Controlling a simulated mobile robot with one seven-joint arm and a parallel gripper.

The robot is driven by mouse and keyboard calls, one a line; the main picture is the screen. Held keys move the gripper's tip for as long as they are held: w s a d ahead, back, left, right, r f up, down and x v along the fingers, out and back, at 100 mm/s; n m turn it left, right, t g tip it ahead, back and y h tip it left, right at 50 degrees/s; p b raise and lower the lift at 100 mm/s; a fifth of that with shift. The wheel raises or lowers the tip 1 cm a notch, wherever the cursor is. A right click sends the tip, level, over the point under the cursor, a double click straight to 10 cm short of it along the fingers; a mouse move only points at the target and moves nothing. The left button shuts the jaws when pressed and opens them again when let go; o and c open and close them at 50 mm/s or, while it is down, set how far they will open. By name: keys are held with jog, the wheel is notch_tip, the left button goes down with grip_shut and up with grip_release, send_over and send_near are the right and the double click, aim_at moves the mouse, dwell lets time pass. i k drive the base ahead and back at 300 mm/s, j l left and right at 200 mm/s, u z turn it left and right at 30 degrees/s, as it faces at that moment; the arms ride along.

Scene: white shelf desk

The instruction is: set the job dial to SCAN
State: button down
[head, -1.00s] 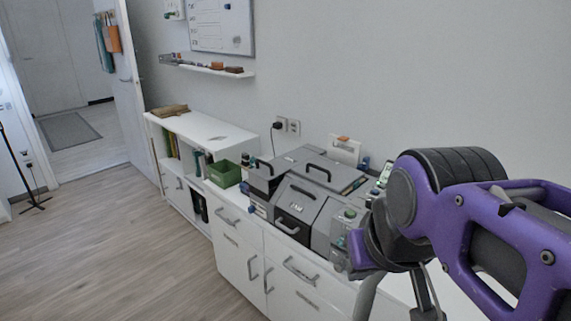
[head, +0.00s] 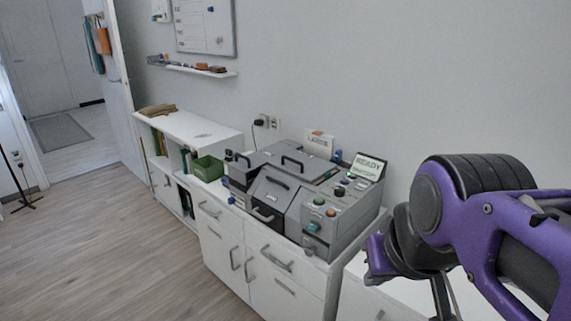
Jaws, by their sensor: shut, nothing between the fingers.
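The grey machine (head: 292,229) stands on the white cabinet along the wall, with a sloped control panel at its right end. A small display (head: 369,166) at the back of the panel reads READY, with a smaller line under it that I cannot read. A dark round knob (head: 339,192) on the panel may be the job dial; its markings and setting are too small to read. My gripper (head: 441,298) hangs below my purple arm at the lower right, partly cut off by the bottom edge. It is shut and empty, apart from the machine, to the right of the panel.
Green (head: 319,201) and orange (head: 331,212) buttons sit near the panel's front. A green bin (head: 208,168) stands left of the machine. A low white bookshelf (head: 188,126) is further left. The wooden floor (head: 110,245) in front is clear.

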aim_at(339, 192)
jog(key=i+j+z, duration=0.1)
jog(key=j, duration=0.2)
jog(key=i+j, duration=0.2)
jog(key=j, duration=0.15)
jog(key=i+j+z, duration=0.25)
jog(key=i+j, duration=0.25)
jog(key=k+j+u, duration=0.25)
jog(key=k, duration=0.15)
jog(key=i+l+z, duration=0.25)
jog(key=i, duration=0.15)
